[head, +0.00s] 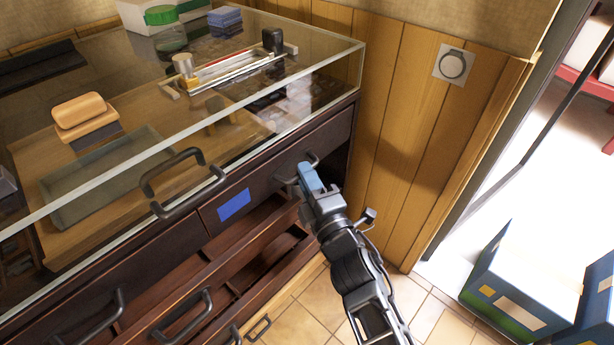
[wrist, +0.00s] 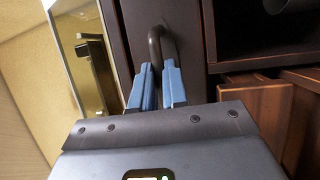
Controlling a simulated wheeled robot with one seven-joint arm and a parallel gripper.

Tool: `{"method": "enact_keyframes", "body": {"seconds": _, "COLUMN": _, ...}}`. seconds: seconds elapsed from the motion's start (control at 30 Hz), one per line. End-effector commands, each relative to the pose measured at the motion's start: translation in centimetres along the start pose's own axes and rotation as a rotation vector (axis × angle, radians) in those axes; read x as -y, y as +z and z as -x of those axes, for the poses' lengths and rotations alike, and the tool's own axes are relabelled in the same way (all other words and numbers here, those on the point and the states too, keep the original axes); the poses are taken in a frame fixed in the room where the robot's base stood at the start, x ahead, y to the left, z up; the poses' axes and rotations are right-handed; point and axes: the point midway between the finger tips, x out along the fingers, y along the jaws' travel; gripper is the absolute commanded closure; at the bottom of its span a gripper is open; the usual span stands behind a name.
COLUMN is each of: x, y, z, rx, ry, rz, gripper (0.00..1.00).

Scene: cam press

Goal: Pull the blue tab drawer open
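The blue tab (head: 234,205) is on the dark wood front of a top-row drawer (head: 268,180), under the glass top. This drawer's curved dark handle (head: 312,158) is right of the tab, near the cabinet's right end. My gripper (head: 300,170) is at this handle. In the wrist view, my gripper's blue fingers (wrist: 157,68) lie on both sides of the handle's bar (wrist: 155,42) with a narrow gap and look closed on it. The exact contact is hard to see. The drawer's front looks about level with its left neighbour.
A second top drawer has a handle (head: 183,183) to the left. Lower drawers (head: 245,245) stand out with open insides below my gripper. The glass edge (head: 363,48) is just above. A wood-panelled wall (head: 400,120) is to the right, and a blue box (head: 520,285) stands on the floor.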

Motion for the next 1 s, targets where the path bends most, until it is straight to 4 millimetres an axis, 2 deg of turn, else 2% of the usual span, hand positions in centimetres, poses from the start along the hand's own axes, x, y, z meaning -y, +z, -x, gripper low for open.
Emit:
{"method": "enact_keyframes", "body": {"seconds": 0.03, "x": 0.0, "y": 0.0, "z": 0.0, "rx": 0.0, "ry": -0.001, "rz": 0.0, "gripper": 0.94}}
{"method": "enact_keyframes", "body": {"seconds": 0.1, "x": 0.0, "y": 0.0, "z": 0.0, "rx": 0.0, "ry": -0.001, "rz": 0.0, "gripper": 1.0}}
{"method": "enact_keyframes", "body": {"seconds": 0.67, "x": 0.0, "y": 0.1, "z": 0.2, "rx": 0.001, "ry": -0.002, "rz": 0.0, "gripper": 1.0}}
{"method": "enact_keyframes", "body": {"seconds": 0.83, "x": -0.5, "y": 0.8, "z": 1.8, "rx": 0.004, "ry": -0.005, "rz": -0.001, "gripper": 1.0}}
{"method": "enact_keyframes", "body": {"seconds": 1.0, "x": -1.5, "y": 2.3, "z": 5.4, "rx": 0.006, "ry": -0.007, "rz": -0.001, "gripper": 1.0}}
